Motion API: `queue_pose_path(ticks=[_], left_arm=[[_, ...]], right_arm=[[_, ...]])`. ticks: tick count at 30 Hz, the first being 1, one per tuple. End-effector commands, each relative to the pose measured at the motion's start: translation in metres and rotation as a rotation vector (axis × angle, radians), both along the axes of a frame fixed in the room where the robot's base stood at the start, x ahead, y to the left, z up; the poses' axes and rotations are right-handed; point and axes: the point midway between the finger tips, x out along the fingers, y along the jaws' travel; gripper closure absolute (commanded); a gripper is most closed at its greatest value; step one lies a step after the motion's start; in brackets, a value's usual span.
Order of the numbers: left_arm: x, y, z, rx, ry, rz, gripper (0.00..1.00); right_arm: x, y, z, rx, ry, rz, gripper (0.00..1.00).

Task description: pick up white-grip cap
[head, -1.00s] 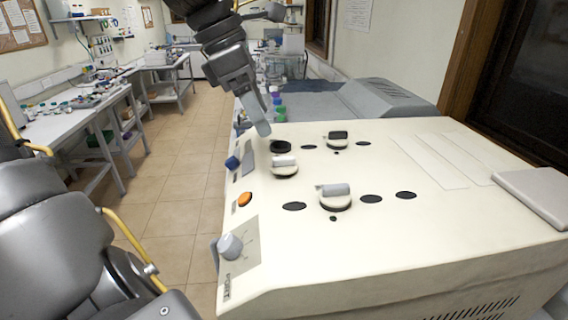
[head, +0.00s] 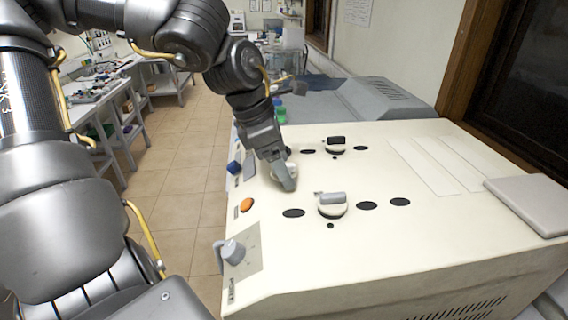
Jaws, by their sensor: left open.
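My left gripper (head: 286,180) reaches down from the upper left over the cream machine top. Its jaws are open, and its fingers are at the white-grip cap (head: 293,167), which is mostly hidden behind them. I cannot tell whether they touch it. A third cap with a black grip (head: 336,144) sits farther back. My right gripper is not in view.
The cream machine (head: 420,240) has several dark round holes, an orange button (head: 246,204) and a grey knob (head: 233,252) on its left side. A flat grey lid (head: 527,203) lies at the right. Coloured bottles (head: 280,112) stand behind the gripper.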

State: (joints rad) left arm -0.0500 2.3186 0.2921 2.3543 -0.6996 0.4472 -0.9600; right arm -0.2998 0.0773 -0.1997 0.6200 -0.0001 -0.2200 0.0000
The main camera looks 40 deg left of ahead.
Motion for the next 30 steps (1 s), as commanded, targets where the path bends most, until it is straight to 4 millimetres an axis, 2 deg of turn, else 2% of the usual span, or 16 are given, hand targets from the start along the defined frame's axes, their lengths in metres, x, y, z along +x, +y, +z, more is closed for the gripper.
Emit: queue_pose_path(ticks=[10,21,30], left_arm=[[0.0020,-0.0016,-0.0070,-0.001,-0.002,0.001,0.30],[0.0021,-0.0017,-0.0067,0.000,-0.001,0.000,0.76],[0.0023,-0.0016,-0.0044,0.000,-0.003,0.001,0.76]], right_arm=[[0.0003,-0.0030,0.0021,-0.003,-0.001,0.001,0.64],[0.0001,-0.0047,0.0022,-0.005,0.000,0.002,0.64],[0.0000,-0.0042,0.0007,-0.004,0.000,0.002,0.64]])
